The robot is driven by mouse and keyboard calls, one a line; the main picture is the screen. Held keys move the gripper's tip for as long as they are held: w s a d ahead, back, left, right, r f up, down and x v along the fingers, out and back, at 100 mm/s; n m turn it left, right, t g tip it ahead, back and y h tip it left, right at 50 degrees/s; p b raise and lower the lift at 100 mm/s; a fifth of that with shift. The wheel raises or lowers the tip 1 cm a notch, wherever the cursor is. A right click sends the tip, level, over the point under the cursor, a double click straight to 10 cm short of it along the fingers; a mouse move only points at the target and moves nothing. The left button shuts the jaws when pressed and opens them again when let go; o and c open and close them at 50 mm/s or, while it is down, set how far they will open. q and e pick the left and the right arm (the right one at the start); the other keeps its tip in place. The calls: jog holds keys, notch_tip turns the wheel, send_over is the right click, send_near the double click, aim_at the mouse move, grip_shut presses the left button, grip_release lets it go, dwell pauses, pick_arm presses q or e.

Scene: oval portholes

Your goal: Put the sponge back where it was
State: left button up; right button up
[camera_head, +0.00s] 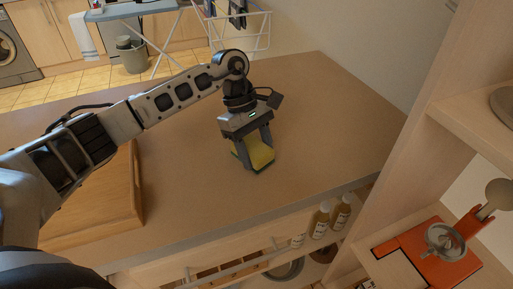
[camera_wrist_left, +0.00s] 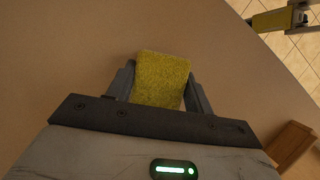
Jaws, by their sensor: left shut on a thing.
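The sponge (camera_head: 257,150) is yellow with a darker green underside, at the middle of the brown countertop (camera_head: 200,185) in the head view. My left gripper (camera_head: 254,155) points down from above with one finger on each side of it and is shut on it. In the left wrist view the sponge (camera_wrist_left: 160,80) shows its rough yellow face between the two fingers (camera_wrist_left: 158,92). The sponge is at or very close to the counter surface; I cannot tell whether it touches. My right gripper is not in view.
A wooden board or tray (camera_head: 105,200) lies on the counter at left, under my left arm. Bottles (camera_head: 320,218) stand on a shelf below the front edge. A shelf unit with an orange device (camera_head: 425,258) stands at right. The counter right of the sponge is clear.

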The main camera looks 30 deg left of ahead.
pick_arm(q)
jog(key=shift+f, duration=0.25)
jog(key=o, duration=0.9)
jog(key=shift+r, duration=0.1)
jog(key=shift+o, duration=0.2)
jog(key=shift+r, duration=0.4)
jog(key=b+v, duration=0.1)
jog(key=v, duration=1)
jog(key=shift+r+b, duration=0.3)
jog(key=shift+b, duration=0.1)
jog(key=shift+a, duration=0.15)
